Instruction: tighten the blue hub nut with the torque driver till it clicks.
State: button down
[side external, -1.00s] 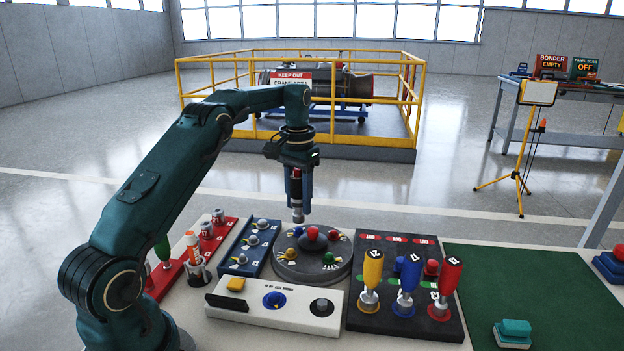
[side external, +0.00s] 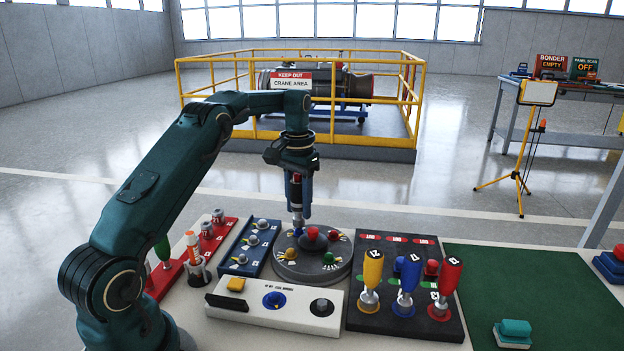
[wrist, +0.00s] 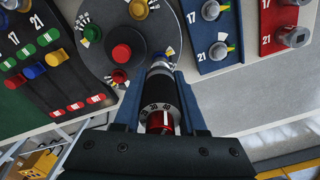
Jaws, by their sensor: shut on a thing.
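My gripper (side external: 299,202) is shut on the torque driver (wrist: 159,105), which has a black body with a number scale, a red band and a metal socket. The driver points down and stands about upright. Its socket end is at the blue hub nut (side external: 298,232) on the far-left part of the round grey hub (side external: 287,274). The socket hides most of the nut, and I cannot tell how fully it is seated. In the wrist view the socket end meets the hub's edge, beside the red centre dome (wrist: 121,54).
Red, yellow and green nuts sit around the dome. A blue numbered rack (side external: 250,246) stands left of the hub, a black board (side external: 385,325) with three upright drivers right, and a white panel (side external: 255,310) in front. The green mat (side external: 540,290) is mostly clear.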

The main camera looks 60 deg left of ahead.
jog(key=shift+f, duration=1)
dwell(0.4)
jog(key=c, duration=1.4)
grip_release()
grip_shut()
jog(key=m, duration=0.5)
jog(key=shift+m, duration=0.3)
jog(key=m, duration=1.2)
jog(key=shift+m, duration=1.2)
